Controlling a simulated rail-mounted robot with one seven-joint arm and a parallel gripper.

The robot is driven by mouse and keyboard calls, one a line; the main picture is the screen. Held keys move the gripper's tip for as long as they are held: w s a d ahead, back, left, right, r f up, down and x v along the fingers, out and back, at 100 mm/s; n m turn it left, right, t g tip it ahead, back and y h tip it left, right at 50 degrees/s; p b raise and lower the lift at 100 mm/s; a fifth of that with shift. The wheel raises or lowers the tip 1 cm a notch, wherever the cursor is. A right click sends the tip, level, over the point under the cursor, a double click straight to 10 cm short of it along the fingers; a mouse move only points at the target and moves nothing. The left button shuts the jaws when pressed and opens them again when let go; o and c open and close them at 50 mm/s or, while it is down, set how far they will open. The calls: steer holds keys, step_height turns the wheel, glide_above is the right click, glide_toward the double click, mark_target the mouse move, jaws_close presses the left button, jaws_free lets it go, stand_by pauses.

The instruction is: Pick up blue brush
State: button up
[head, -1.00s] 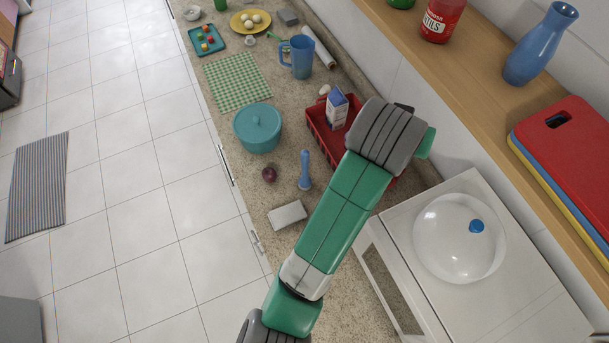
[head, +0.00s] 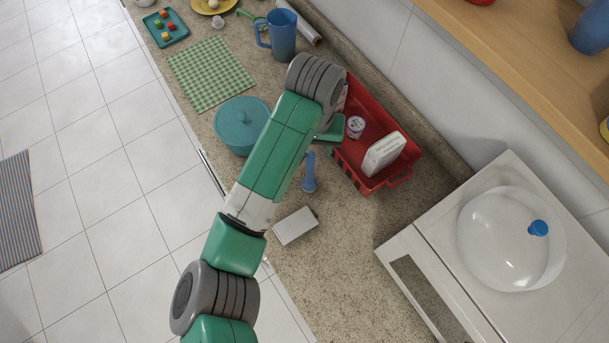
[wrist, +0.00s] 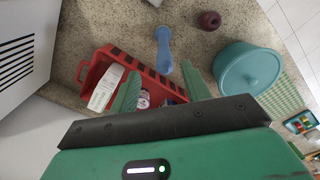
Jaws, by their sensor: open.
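The blue brush (head: 308,172) stands or lies on the speckled counter between the teal pot and the red basket. In the wrist view the blue brush (wrist: 164,48) is ahead of the fingers, near the gap between them. My gripper (wrist: 160,70) is open, with its two green fingers apart and nothing held between them. The fingers show over the red basket's area in the wrist view, apart from the brush. In the head view my arm hides most of the gripper.
The red basket (head: 352,170) holds a white carton (head: 384,154) and a small cup (head: 355,127). A teal pot (head: 232,140) is left of the brush, and a whitish box (head: 295,226) lies in front. A dark red onion (wrist: 210,20) sits near the pot. A white appliance (head: 440,250) stands at right.

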mark_target(312, 156)
steer(key=shift+s+f, duration=0.1)
steer(key=shift+f, duration=1.8)
steer(key=f, duration=0.5)
steer(key=shift+w+a+f+b, duration=0.1)
steer(key=shift+w+a+b, duration=0.1)
steer(key=shift+b, duration=0.15)
jaws_close()
